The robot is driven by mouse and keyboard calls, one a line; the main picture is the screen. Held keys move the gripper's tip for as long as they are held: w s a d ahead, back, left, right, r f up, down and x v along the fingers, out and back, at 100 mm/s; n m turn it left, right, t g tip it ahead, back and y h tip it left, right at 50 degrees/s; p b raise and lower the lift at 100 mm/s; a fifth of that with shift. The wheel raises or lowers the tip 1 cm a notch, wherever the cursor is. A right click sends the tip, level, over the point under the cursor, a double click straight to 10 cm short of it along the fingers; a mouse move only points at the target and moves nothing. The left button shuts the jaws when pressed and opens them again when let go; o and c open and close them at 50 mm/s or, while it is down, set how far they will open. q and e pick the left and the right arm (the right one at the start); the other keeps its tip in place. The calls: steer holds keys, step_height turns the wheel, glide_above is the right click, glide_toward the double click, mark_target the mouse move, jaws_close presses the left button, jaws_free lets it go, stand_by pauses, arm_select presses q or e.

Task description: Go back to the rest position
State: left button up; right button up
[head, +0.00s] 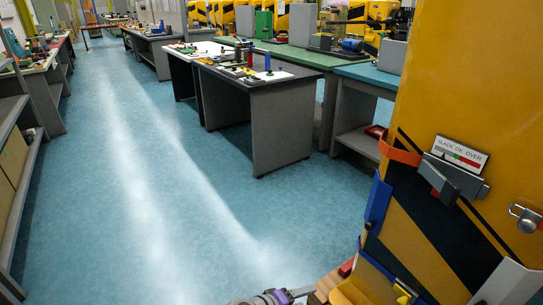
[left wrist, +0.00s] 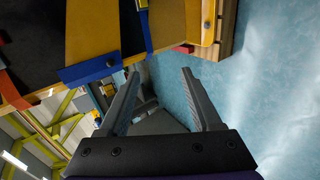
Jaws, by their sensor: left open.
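My left gripper (left wrist: 160,72) is open in the left wrist view, with nothing between its two grey fingers. In the head view only a small part of my left arm (head: 272,297) shows at the bottom edge. The yellow and black striped gate unit (head: 420,110) stands at the right of the head view. It carries a gauge (head: 460,153) marked slack, OK and over, a grey latch block, an orange strap (head: 400,152) and a padlock (head: 525,218). A blue bar (left wrist: 90,70) on a yellow panel lies close to the left fingertip in the left wrist view; contact cannot be told.
A grey table (head: 270,110) with small coloured parts stands mid-room. Green-topped benches (head: 300,55) are behind it, and shelves (head: 15,150) line the left side. The blue floor (head: 120,200) between them is clear. A wooden edge (left wrist: 227,30) is beyond the fingers.

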arm_select(q)
steer(key=s+a+f+m+g+y, duration=0.1)
steer(key=s+a+m+y, duration=0.3)
steer(key=s+a, duration=0.8)
steer(key=s+a+f+m+g+y, duration=0.15)
steer(key=s+a+y, duration=0.35)
steer(key=s+a, duration=0.7)
steer(key=w+r+p, duration=0.2)
steer(key=r+p, duration=1)
steer(key=r, duration=0.2)
steer(key=w+a+r+t+p, duration=0.1)
steer(key=w+r+p, duration=0.1)
steer(key=r+p, duration=1.1)
step_height(320, 180, up, 2)
steer(key=shift+a+r+m, duration=0.1)
steer(key=shift+a+m, duration=0.15)
steer(key=shift+m, duration=0.2)
arm_select(e)
step_height(320, 180, up, 28)
steer(key=t, duration=0.1)
steer(key=shift+w+r, duration=0.15)
steer(key=shift+w, duration=0.3)
arm_select(q)
steer(key=shift+s, duration=0.15)
arm_select(e)
steer(key=shift+s, duration=0.1)
